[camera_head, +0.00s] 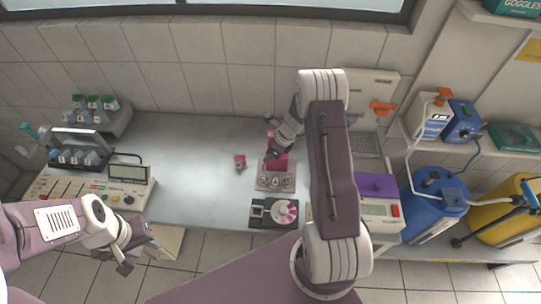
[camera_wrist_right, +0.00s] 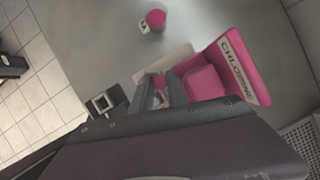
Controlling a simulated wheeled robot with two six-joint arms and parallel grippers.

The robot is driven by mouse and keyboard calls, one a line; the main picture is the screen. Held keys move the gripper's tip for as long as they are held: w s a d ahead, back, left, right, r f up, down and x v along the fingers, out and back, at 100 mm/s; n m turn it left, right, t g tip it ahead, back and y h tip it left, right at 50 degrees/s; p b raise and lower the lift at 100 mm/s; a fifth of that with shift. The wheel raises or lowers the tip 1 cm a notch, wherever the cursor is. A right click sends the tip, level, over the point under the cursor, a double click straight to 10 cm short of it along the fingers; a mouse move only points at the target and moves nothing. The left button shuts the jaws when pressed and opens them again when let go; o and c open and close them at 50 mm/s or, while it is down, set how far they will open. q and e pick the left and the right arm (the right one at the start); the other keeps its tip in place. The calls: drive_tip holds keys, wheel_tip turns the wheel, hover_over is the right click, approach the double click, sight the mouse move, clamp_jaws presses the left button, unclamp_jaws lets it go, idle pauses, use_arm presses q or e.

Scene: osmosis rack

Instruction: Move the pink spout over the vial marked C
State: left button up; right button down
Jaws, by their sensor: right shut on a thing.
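A pink dispenser (camera_head: 279,157) stands on the bench and shows in the right wrist view (camera_wrist_right: 238,68) with a "CHLORINE" label. In front of it is a small tray (camera_head: 262,184) with several round vials (camera_head: 275,180); their letters are too small to read. My right gripper (camera_head: 270,155) is at the dispenser's front, above the tray. In the wrist view the right gripper (camera_wrist_right: 165,92) is shut on a small pink part that looks like the spout (camera_wrist_right: 158,82), mostly hidden by the fingers. My left gripper (camera_head: 135,258) is open and empty, front left, away from the dispenser.
A pink cup (camera_head: 240,161) with a white tag stands left of the dispenser. A dark device with a pink-and-white disc (camera_head: 285,211) lies in front of the tray. A meter (camera_head: 128,173) stands at left. The bench (camera_head: 190,165) between is clear.

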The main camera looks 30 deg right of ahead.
drive_tip(key=shift+w+d+r, duration=0.1)
drive_tip(key=shift+w+r, duration=0.1)
drive_tip(key=shift+r, duration=0.05)
drive_tip(key=c, duration=1.3)
unclamp_jaws()
drive_tip(key=shift+s, duration=0.15)
